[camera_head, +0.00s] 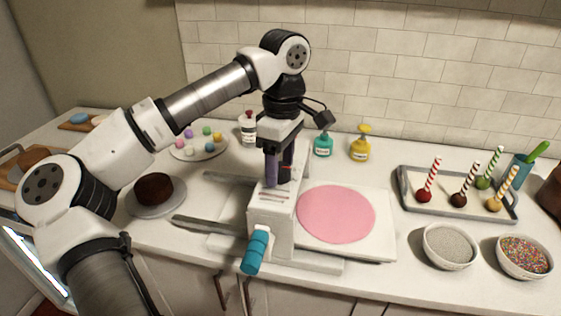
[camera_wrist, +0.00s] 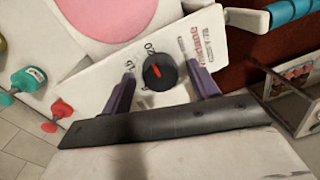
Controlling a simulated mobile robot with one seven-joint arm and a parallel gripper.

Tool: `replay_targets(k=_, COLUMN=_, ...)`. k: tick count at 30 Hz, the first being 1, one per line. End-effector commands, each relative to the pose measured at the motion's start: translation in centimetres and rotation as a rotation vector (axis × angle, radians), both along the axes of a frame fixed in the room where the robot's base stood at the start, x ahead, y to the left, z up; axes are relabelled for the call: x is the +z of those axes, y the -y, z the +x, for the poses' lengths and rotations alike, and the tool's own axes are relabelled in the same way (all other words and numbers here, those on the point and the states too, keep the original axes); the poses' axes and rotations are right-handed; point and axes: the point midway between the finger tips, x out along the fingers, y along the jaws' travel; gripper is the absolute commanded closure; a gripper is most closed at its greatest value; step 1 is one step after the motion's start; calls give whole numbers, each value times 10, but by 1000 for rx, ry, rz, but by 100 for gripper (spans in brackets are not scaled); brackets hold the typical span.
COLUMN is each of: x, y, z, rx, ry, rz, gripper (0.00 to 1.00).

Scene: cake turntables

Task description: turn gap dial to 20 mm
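The gap dial (camera_wrist: 160,71) is a round black knob with a red pointer line, on the white top of the sheeter machine (camera_head: 270,216). In the wrist view a printed "20" shows beside the knob, and the other marks are partly hidden or too small to read. My gripper (camera_wrist: 161,92) is open, with one purple finger on each side of the knob and visible space between. In the head view my gripper (camera_head: 279,168) points down over the machine's top, and its fingers hide the dial there.
A pink dough disc (camera_head: 336,213) lies on the machine's white bed. A teal crank handle (camera_head: 255,251) sticks out at the front. Teal (camera_head: 323,145) and yellow (camera_head: 361,146) bottles stand behind. A tray of cake pops (camera_head: 459,208) and bowls (camera_head: 450,246) are to the right.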

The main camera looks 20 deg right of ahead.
Motion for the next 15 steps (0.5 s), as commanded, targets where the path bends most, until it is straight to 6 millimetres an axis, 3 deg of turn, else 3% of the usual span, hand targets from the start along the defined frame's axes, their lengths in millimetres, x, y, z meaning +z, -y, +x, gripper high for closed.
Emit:
replay_targets(k=9, x=3, y=0, z=0, rx=1, ry=1, rz=-1, gripper=40)
replay_targets(k=15, x=30, y=2, z=2, rx=2, ry=3, rz=-1, gripper=40)
